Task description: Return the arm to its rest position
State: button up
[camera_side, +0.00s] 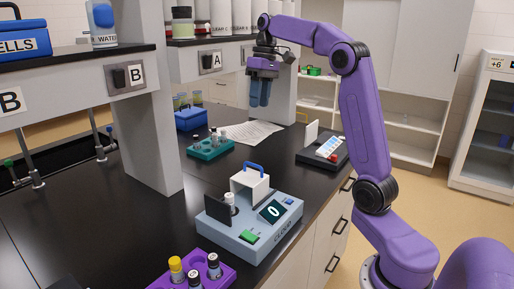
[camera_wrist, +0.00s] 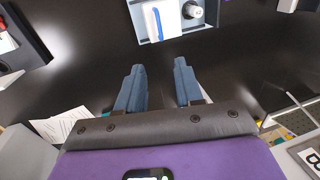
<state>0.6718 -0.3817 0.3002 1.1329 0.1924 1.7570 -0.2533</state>
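My purple arm reaches up and over the black bench from the right in the side view. My gripper (camera_side: 260,104) hangs above the bench with its blue fingers pointing down. In the wrist view my gripper (camera_wrist: 159,70) has its two fingers apart, with only dark bench top between them. Nothing is held. The fingers are clear of everything on the bench.
A grey-blue device (camera_side: 255,228) with a white lidded box and a vial stands at the front. A purple rack (camera_side: 215,271) of capped vials, a teal rack (camera_side: 211,147), papers (camera_side: 250,133) and a dark device (camera_side: 322,150) are nearby. Shelves (camera_side: 205,58) overhang the left.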

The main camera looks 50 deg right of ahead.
jog(key=shift+a, duration=0.1)
jog(key=s+a+f+n+h, duration=0.1)
jog(key=s+a+f+n, duration=0.25)
jog(key=s+a, duration=0.45)
jog(key=s+a+f+n, duration=0.3)
jog(key=s+a+f, duration=0.15)
jog(key=a, duration=0.65)
jog(key=s+f+n, duration=0.3)
jog(key=s+f, duration=0.2)
jog(key=s, duration=0.3)
jog(key=s+a+f+n, duration=0.1)
jog(key=s+f+n, duration=0.2)
jog(key=s, duration=0.6)
notch_tip(320, 180, down, 3)
jog(key=shift+s+a+r+h, duration=0.15)
jog(key=shift+s+h, duration=0.1)
jog(key=shift+h, duration=0.15)
